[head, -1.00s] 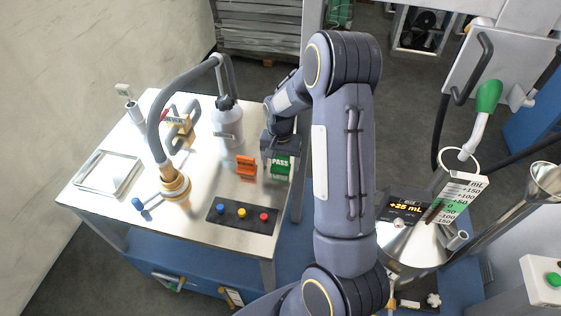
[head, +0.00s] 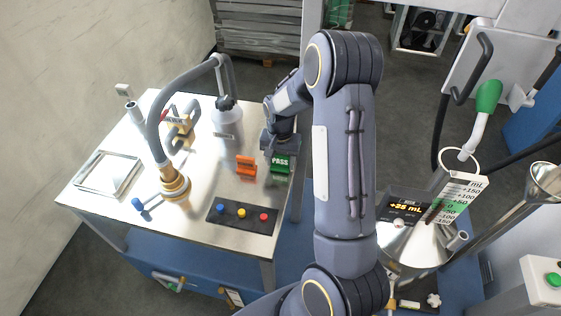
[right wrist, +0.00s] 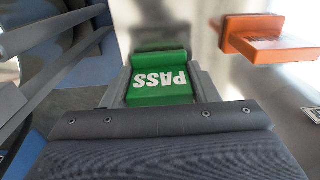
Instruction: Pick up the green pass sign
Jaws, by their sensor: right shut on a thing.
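The green pass sign (head: 281,164) is near the right edge of the white table in the head view, with its white PASS lettering showing. My right gripper (head: 280,150) reaches down over it from above and is shut on it. In the right wrist view, the green pass sign (right wrist: 160,80) sits between the two fingers of my right gripper (right wrist: 162,88), with the lettering upside down. Whether the sign still touches the table is hard to tell. My left gripper is not in view.
An orange sign (head: 245,167) stands just left of the green one and also shows in the right wrist view (right wrist: 268,38). A black strip with coloured buttons (head: 242,213) lies in front. A metal tray (head: 84,187) is at far left.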

